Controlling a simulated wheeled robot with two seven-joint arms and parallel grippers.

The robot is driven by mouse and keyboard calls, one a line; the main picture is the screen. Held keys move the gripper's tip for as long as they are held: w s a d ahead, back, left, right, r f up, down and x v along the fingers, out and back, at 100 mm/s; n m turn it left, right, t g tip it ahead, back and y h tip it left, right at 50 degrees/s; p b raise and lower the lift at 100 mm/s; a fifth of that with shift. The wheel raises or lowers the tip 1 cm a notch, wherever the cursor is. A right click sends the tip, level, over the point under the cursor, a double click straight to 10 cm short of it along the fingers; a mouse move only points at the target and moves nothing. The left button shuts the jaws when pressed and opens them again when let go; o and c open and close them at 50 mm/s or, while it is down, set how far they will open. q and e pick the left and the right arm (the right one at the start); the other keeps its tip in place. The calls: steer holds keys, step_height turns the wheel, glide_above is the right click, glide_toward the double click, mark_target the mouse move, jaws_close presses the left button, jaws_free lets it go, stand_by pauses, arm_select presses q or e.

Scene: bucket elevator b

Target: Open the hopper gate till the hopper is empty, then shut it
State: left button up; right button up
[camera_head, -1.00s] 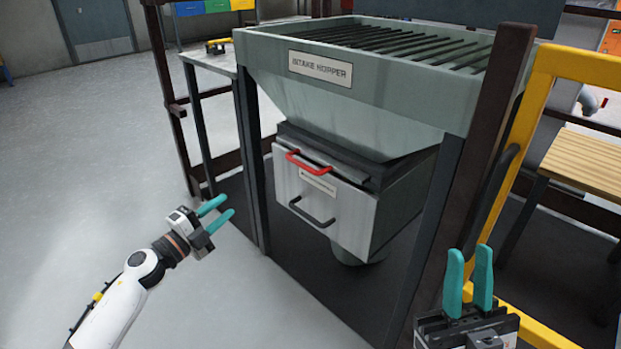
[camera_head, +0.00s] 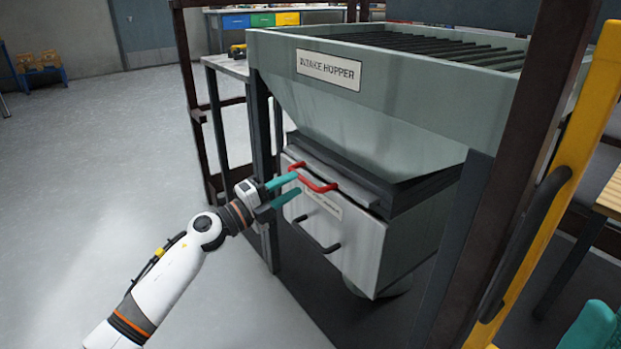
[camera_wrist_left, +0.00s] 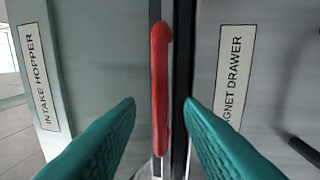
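The intake hopper (camera_head: 400,100) is a grey-green funnel with a barred top and a name plate. Under it a dark gate plate (camera_head: 345,180) carries a red handle (camera_head: 318,184). My left gripper (camera_head: 292,187) is open right in front of this handle. In the left wrist view the red handle (camera_wrist_left: 160,85) stands between the two teal fingers (camera_wrist_left: 155,125), which are apart from it on both sides. My right gripper (camera_head: 592,328) shows only as a teal piece at the bottom right corner. The hopper's contents are hidden.
Below the gate is a grey magnet drawer (camera_head: 355,240) with a black handle (camera_head: 318,238). Dark posts and a yellow rail (camera_head: 560,170) stand on the right. A bench (camera_head: 232,68) stands behind on the left. The floor at left is clear.

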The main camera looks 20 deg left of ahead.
mark_target(300, 180)
arm_select(q)
steer(key=b+x, duration=0.1)
steer(key=x, duration=0.5)
steer(key=shift+c, duration=0.5)
jaws_close()
